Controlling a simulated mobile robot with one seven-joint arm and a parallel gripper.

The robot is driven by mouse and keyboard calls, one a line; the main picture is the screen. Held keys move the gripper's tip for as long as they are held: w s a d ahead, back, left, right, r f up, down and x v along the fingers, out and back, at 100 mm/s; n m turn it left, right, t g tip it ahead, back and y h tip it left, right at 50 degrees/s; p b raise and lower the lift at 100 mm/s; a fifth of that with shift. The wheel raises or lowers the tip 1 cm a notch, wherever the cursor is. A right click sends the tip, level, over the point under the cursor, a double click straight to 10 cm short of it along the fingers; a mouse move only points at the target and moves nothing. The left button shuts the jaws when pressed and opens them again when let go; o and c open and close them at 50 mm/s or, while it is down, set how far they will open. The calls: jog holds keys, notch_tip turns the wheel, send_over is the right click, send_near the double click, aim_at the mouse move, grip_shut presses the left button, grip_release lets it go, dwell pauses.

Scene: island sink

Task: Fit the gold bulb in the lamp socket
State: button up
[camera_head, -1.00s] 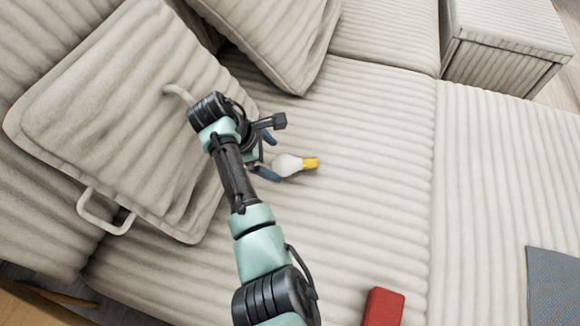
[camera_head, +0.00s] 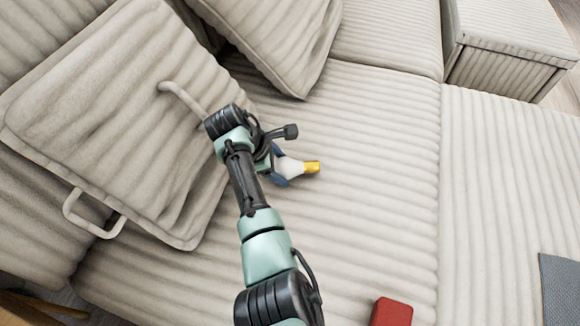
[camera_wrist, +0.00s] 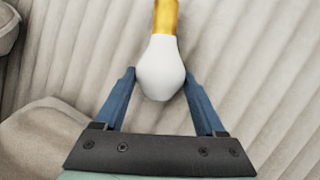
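The gold bulb (camera_head: 290,167) has a white glass body and a gold base. It lies on the ribbed couch seat in the head view, its gold base toward the right. In the wrist view the bulb (camera_wrist: 160,72) points its base up and away from me. My gripper (camera_head: 281,168) is at the glass end. Its blue fingers (camera_wrist: 159,74) are on both sides of the white glass and appear to touch it. No lamp or socket shows in these frames.
A large ribbed cushion (camera_head: 110,120) with a handle leans at the left, close to my gripper. Another cushion (camera_head: 275,35) lies behind. A red block (camera_head: 391,312) and a grey-blue mat (camera_head: 562,288) lie at the front right. The seat right of the bulb is clear.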

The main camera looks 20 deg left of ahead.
aim_at(303, 169)
jog(key=c, duration=0.9)
jog(key=shift+o, duration=0.2)
notch_tip(303, 169, up, 10)
jog(key=p, duration=0.4)
jog(key=shift+p, duration=0.4)
jog(key=d+r+m+g+h, duration=0.2)
jog(key=d+m+g, duration=0.2)
jog(key=d+m, duration=0.65)
jog(key=s+d+f+m+g+y, duration=0.3)
jog(key=s+d+f+m+g, duration=0.15)
jog(key=s+m, duration=0.6)
jog(key=s+r+p, duration=0.3)
jog(key=r+p, duration=1.1)
jog(key=p, duration=0.2)
jog(key=s+r+p, duration=0.3)
jog(key=r+p, duration=1.2)
jog(key=p, duration=0.1)
jog(key=shift+s+m+p, duration=0.15)
jog(key=shift+m+p, duration=0.15)
jog(key=shift+p, duration=0.05)
jog(key=shift+d+t, duration=0.1)
jog(key=shift+t, duration=0.15)
